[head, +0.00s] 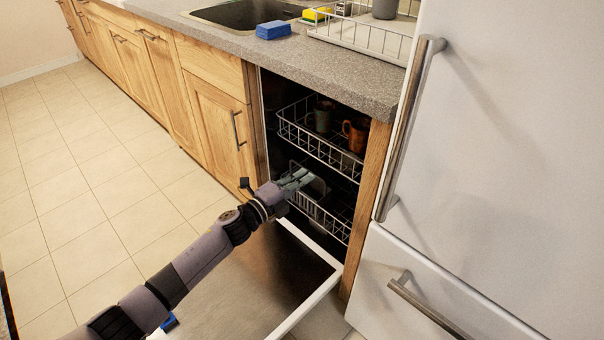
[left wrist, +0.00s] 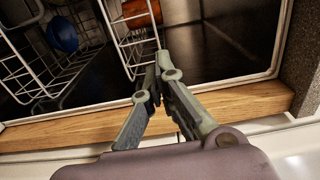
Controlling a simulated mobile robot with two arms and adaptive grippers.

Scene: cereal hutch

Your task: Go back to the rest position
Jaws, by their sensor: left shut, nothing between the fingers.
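My left gripper (head: 296,180) is shut and empty. In the head view it is at the dishwasher opening, in front of the lower rack (head: 325,216). In the left wrist view its fingers (left wrist: 157,75) meet at the tips, with the racks beyond them. The upper rack (head: 318,148) holds an orange mug (head: 355,135) and a dark green mug (head: 323,117). The dishwasher door (head: 250,290) is folded down open below my left arm. My right gripper is in neither view.
The wooden side panel (head: 367,205) and the white fridge (head: 490,150) stand close on the right. A blue sponge (head: 273,30) and a wire dish rack (head: 365,35) are on the counter (head: 330,70). The tiled floor (head: 80,180) on the left is clear.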

